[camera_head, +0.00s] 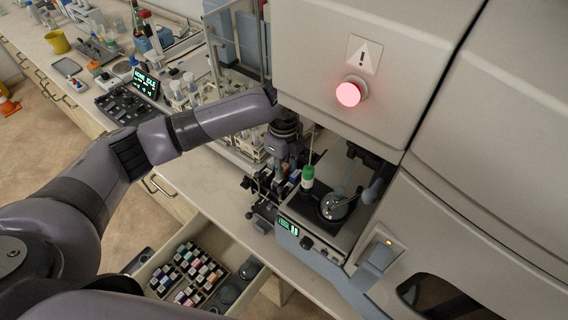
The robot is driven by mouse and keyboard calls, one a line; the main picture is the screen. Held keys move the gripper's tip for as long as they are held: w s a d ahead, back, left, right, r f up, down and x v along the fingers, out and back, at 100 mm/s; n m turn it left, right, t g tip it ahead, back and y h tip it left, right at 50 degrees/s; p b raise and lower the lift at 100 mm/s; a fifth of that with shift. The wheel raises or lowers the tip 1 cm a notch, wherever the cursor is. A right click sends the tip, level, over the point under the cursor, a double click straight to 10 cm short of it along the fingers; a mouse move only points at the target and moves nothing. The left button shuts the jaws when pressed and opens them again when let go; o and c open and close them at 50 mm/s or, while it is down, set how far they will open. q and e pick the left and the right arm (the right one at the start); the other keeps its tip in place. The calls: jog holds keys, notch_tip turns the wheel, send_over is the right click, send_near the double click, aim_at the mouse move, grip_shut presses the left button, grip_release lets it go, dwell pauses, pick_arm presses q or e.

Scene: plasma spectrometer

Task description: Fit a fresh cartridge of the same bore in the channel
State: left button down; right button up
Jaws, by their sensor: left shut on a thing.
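My left gripper (276,182) points down at a small dark device (264,216) on the bench, just left of the instrument's open bay. It is shut on a small cartridge-like part, mostly hidden by the fingers. Small orange and blue pieces (294,176) show just right of the fingers; I cannot tell whether they are held or sit in the device. The channel itself is not clear at this size. Several small cartridges with coloured ends stand in a dark tray (213,294) in the open drawer (222,238). My right gripper is not in view.
A green-capped bottle (307,178) stands right of the gripper, by a round chamber (335,206). A red lamp (348,94) glows on the instrument's front. Racks of vials (185,92) and a small screen (146,83) are at the back left. The bench left of the device is clear.

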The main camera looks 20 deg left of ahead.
pick_arm(q)
jog(key=c, duration=1.3)
grip_release()
notch_tip(320, 180, up, 12)
